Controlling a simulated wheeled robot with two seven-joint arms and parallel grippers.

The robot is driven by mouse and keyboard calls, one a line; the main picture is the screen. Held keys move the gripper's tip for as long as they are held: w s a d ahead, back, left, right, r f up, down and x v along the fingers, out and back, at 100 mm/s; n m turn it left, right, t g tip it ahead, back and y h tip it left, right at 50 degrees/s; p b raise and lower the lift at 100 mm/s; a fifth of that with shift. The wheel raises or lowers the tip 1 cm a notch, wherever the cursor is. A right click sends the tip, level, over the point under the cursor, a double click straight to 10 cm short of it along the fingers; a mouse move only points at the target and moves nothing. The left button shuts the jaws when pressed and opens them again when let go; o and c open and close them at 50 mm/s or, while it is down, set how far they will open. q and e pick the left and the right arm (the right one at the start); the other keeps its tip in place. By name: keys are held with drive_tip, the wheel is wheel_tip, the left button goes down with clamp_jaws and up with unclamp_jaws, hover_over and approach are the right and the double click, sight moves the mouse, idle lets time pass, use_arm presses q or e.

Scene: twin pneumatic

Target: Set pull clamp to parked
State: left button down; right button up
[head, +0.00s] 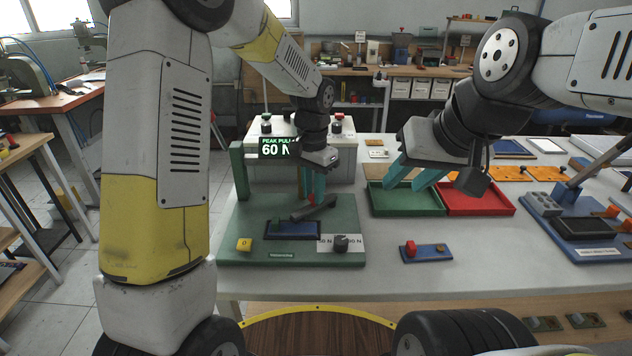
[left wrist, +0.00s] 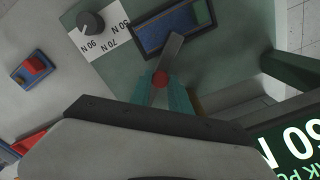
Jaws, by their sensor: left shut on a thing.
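The tester has a green base (head: 345,259), and a dark grey clamp lever (head: 313,209) lies over its blue-framed dark recess (head: 290,231). In the left wrist view the lever (left wrist: 172,52) carries a round red knob (left wrist: 160,79). My left gripper (head: 315,195) has its teal fingers shut on this knob. The fingers also show in the left wrist view (left wrist: 160,92), on both sides of the red knob. My right gripper (head: 408,182) is open and empty above the green tray, its two teal fingers apart.
A display (head: 276,147) reads PEAK PULL 60 N. A black dial (head: 341,243) sits at the base's front right. Green (head: 405,211) and red (head: 480,211) trays and a blue block with a red switch (head: 427,253) stand to the right. The table's front middle is clear.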

sight(313, 195)
use_arm(q)
drive_tip(key=c, duration=1.2)
unclamp_jaws()
wheel_tip(313, 195, up, 8)
